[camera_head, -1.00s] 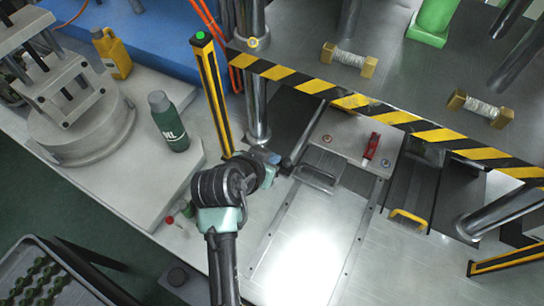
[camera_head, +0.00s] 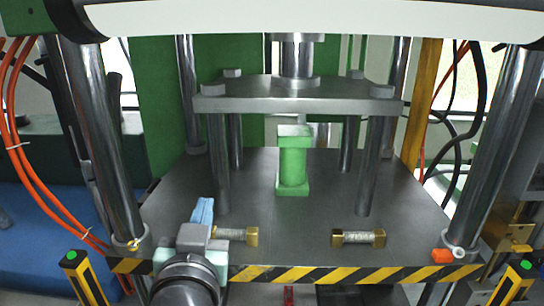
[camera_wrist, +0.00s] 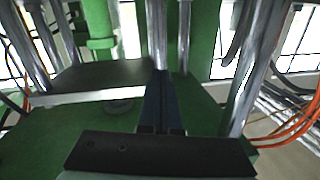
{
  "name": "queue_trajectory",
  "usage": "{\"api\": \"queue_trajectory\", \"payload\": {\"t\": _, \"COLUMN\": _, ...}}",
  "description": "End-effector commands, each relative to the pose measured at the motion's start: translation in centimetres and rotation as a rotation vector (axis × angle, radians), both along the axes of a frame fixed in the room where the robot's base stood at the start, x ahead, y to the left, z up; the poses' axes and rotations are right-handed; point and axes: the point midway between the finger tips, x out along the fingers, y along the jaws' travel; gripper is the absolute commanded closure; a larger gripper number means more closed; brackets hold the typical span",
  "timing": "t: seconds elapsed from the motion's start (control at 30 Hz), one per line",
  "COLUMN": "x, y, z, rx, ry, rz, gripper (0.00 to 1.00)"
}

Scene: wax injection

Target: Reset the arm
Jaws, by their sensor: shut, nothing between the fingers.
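My gripper (camera_head: 203,210) rises at the lower left of the press in the head view, its blue fingers pointing up and close together. It is shut and empty, just left of a brass-ended bolt-like piece (camera_head: 238,236) and partly in front of it. In the wrist view the dark blue fingers (camera_wrist: 161,102) lie side by side with nothing between them. No object of the task besides the arm shows.
The press bed (camera_head: 300,225) carries a green block (camera_head: 293,165) and a second brass-ended piece (camera_head: 358,238). Steel columns (camera_head: 105,150) flank it. A striped edge (camera_head: 310,273) runs along the front. Orange hoses (camera_head: 30,170) hang at the left.

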Motion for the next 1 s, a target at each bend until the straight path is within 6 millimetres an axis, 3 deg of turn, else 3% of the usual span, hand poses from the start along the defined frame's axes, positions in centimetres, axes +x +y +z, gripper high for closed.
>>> {"api": "queue_trajectory", "payload": {"t": 0.03, "x": -0.5, "y": -1.5, "z": 4.0, "rx": 0.003, "ry": -0.104, "rz": -0.011, "gripper": 1.00}}
{"api": "queue_trajectory", "payload": {"t": 0.2, "x": -4.5, "y": -5.7, "z": 15.6, "rx": -0.019, "ry": -0.431, "rz": -0.052, "gripper": 1.00}}
{"api": "queue_trajectory", "payload": {"t": 0.3, "x": -7.8, "y": -7.8, "z": 20.9, "rx": -0.042, "ry": -0.601, "rz": -0.085, "gripper": 1.00}}
{"api": "queue_trajectory", "payload": {"t": 0.4, "x": -11.0, "y": -9.2, "z": 24.5, "rx": -0.066, "ry": -0.731, "rz": -0.115, "gripper": 1.00}}
{"api": "queue_trajectory", "payload": {"t": 0.6, "x": -14.2, "y": -10.4, "z": 27.5, "rx": -0.091, "ry": -0.853, "rz": -0.146, "gripper": 1.00}}
{"api": "queue_trajectory", "payload": {"t": 1.0, "x": -14.3, "y": -10.4, "z": 27.5, "rx": -0.092, "ry": -0.855, "rz": -0.146, "gripper": 1.00}}
